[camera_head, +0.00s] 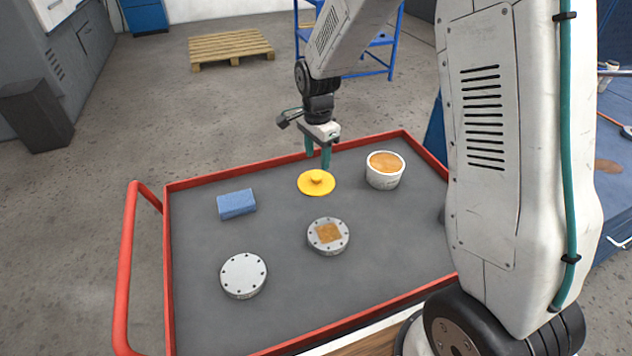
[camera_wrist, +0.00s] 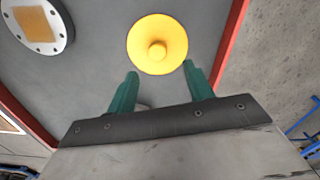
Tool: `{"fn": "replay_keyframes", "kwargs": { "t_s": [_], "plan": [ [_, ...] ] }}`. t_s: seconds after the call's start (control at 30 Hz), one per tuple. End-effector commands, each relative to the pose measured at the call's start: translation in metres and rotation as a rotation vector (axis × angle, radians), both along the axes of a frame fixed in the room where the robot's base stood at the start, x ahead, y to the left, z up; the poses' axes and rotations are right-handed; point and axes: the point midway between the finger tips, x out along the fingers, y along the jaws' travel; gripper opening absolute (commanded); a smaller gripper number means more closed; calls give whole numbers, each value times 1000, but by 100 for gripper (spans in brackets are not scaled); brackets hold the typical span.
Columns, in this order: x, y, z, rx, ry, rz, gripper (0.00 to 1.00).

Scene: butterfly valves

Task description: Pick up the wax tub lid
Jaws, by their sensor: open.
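The wax tub lid (camera_head: 317,183) is a flat yellow disc with a round knob in its middle. It lies on the grey cart top (camera_head: 205,275), left of the open white wax tub (camera_head: 385,171). In the wrist view the lid (camera_wrist: 157,43) shows whole, just beyond the fingertips. My gripper (camera_head: 318,165) points down above the lid, its two green fingers apart. The fingers (camera_wrist: 160,69) hold nothing in the wrist view, and the lid's knob is not between them. I cannot tell the exact height of the fingertips above the lid.
A round metal flange with an orange-brown square (camera_head: 328,236) sits in front of the lid. A plain flange (camera_head: 243,275) and a blue block (camera_head: 237,204) stand to the left. The cart has a raised red rim (camera_head: 285,161). The cart top between these things is clear.

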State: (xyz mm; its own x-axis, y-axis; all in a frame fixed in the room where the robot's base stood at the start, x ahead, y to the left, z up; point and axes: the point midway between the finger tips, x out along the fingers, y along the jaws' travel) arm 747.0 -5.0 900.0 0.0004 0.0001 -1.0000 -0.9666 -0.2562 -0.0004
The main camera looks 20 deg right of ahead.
Motion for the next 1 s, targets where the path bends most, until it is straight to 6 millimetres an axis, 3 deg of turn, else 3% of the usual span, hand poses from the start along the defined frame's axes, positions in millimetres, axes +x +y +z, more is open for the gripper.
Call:
{"fn": "replay_keyframes", "kwargs": {
  "t_s": [0.4,0.73,0.77,0.9,1.0],
  "plan": [
    [-5,5,-56,0,3,2,52],
    [-4,4,-63,0,0,3,52],
    [-4,4,-63,0,0,3,46],
    [-4,4,-63,0,0,3,7],
    [-4,4,-63,0,0,3,4]
  ]
}}
